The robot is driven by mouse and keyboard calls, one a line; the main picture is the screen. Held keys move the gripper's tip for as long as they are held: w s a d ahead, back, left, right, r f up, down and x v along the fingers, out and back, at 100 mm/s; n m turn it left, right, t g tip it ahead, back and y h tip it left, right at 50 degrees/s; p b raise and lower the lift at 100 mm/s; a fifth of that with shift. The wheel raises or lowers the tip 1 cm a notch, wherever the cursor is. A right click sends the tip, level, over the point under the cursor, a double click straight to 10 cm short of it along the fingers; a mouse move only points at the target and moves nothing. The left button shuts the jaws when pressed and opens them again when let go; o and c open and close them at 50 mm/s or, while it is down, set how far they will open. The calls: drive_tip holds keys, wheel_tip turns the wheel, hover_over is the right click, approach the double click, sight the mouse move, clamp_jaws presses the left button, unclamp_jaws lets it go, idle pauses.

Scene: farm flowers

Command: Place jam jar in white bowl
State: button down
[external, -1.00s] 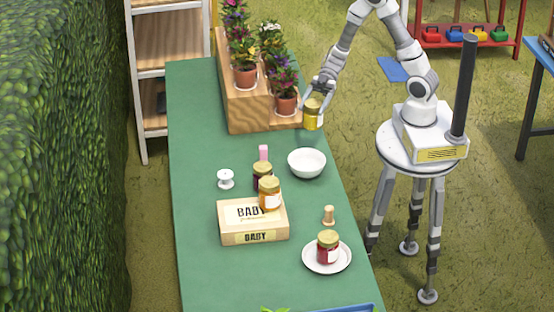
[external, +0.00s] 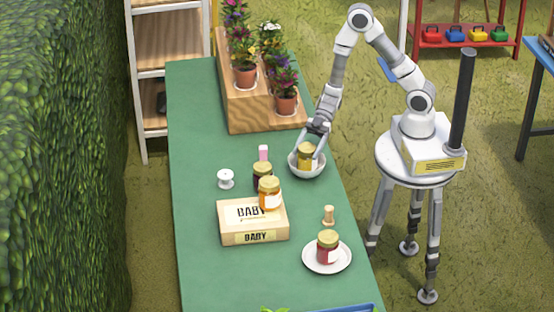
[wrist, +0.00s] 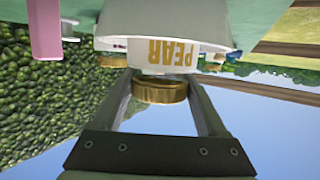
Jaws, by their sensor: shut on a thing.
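My gripper (external: 308,146) is shut on a jam jar (external: 305,159) with a gold lid and yellow contents. The white bowl (external: 295,172) stands near the table's right edge. The held jar is upright and sits inside the bowl's outline; whether it touches the bowl's floor is hidden. In the wrist view the two fingers of my gripper (wrist: 160,85) are on either side of the gold lid. The jar's label (wrist: 172,52) reads PEAR there, and the white bowl (wrist: 220,32) is just beyond it.
A wooden planter step (external: 250,118) with potted flowers stands behind. A dark jar (external: 262,178), an orange jar (external: 270,194) on a BABY box (external: 230,238), a white spool (external: 226,179) and a pink item (external: 264,153) lie left. A wooden peg (external: 328,215) and a red jar (external: 328,250) on a plate (external: 311,264) are in front.

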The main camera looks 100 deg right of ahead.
drive_tip(key=shift+f, duration=0.25)
unclamp_jaws()
drive_tip(key=shift+s+d+r, duration=0.1)
drive_tip(key=shift+d+r, duration=0.1)
drive_tip(key=p+v, duration=0.3)
drive_tip(key=v, duration=0.8)
drive_tip(key=shift+s+d, duration=0.15)
drive_tip(key=shift+s, duration=0.05)
drive_tip(key=shift+r, duration=0.15)
